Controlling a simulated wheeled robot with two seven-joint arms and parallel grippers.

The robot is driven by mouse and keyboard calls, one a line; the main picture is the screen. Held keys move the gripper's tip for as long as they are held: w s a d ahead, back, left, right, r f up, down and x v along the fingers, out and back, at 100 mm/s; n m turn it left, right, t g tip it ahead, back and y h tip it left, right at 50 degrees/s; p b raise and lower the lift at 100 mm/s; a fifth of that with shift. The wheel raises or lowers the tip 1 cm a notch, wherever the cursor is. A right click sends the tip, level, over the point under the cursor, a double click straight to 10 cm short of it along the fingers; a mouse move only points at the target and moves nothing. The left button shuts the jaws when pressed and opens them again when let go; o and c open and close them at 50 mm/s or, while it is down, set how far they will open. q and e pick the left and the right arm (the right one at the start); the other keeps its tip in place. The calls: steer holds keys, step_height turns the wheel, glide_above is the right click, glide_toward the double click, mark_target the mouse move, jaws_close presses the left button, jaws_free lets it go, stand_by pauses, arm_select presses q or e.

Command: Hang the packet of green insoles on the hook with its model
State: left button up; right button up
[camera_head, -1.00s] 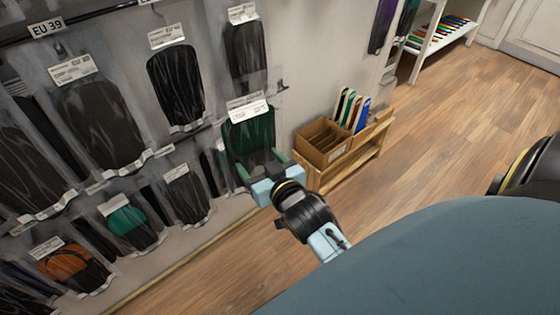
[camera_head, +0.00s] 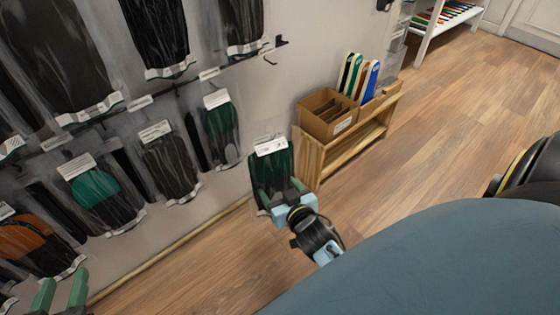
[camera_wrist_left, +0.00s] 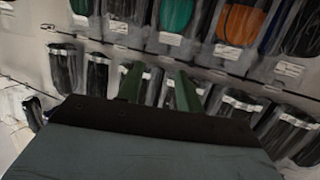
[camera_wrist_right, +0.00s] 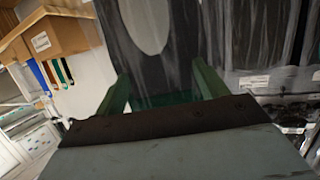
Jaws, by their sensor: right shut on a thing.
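The packet of green insoles (camera_head: 268,165), clear with a white header card, is upright in my right gripper (camera_head: 282,192), in front of the wall display and left of the wooden stand. The right wrist view shows the packet's green edge (camera_wrist_right: 165,99) between the fingers. A similar green packet (camera_head: 221,128) hangs on the wall just left of it. Another with teal-green insoles (camera_head: 95,190) hangs further left. My left gripper (camera_head: 60,292) is at the bottom left, fingers apart and empty; its wrist view (camera_wrist_left: 158,88) faces hanging packets. The hooks behind the packets are mostly hidden.
Black and orange packets (camera_head: 30,240) hang in rows on the grey wall. A bare dark hook (camera_head: 278,45) sticks out at the display's right end. A wooden stand (camera_head: 350,145) holds a cardboard box (camera_head: 325,112) and upright insoles.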

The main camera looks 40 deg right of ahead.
steer(key=shift+w, duration=0.45)
arm_select(q)
step_height(320, 180, up, 12)
steer(key=d+t+h+b, duration=0.2)
steer(key=t+h+b, duration=0.1)
steer(key=t, duration=0.5)
steer(key=shift+s+t, duration=0.3)
steer(key=shift+s, duration=0.15)
arm_select(e)
steer(key=w, duration=0.7)
steer(key=shift+a, duration=0.35)
arm_select(q)
steer(key=shift+r, duration=0.1)
